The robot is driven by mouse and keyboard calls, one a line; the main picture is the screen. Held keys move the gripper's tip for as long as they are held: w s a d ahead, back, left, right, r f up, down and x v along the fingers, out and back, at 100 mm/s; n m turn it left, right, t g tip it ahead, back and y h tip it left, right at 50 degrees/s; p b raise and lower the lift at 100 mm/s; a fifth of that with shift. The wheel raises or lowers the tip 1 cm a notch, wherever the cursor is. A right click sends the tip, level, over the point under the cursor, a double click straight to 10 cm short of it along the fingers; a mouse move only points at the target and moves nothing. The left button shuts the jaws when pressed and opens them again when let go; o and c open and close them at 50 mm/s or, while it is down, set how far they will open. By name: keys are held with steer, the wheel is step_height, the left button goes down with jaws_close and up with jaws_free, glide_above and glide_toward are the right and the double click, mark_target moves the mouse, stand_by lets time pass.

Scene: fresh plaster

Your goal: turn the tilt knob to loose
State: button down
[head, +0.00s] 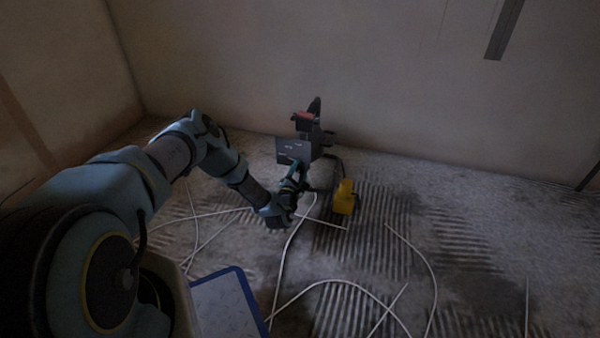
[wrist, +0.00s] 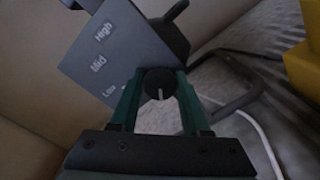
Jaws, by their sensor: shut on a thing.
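My gripper (head: 291,183) is shut on a round black knob (wrist: 160,84), with one green finger on each side of it in the wrist view (wrist: 159,92). A white line on the knob points down in that view. Behind it is a grey panel (wrist: 118,50) printed High, Mid and Low, with Low nearest the knob. No "loose" or "tilt" wording is readable, so I cannot tell whether this is the tilt knob. The panel belongs to a dark device on the floor, and also shows in the head view (head: 292,150). The knob is hidden there.
A yellow object (head: 344,198) stands on the floor just right of the device. A dark bent tube (wrist: 240,92) runs beside the knob. White cables (head: 290,240) lie loose over the ridged floor. A blue-rimmed tray (head: 222,300) is near the front. The wall is close behind.

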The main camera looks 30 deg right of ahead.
steer(key=shift+n, duration=0.6)
steer(key=shift+c, duration=1.9)
jaws_free()
steer(key=p+v, duration=0.3)
steer(key=v, duration=0.7)
steer(key=shift+s+a, duration=0.3)
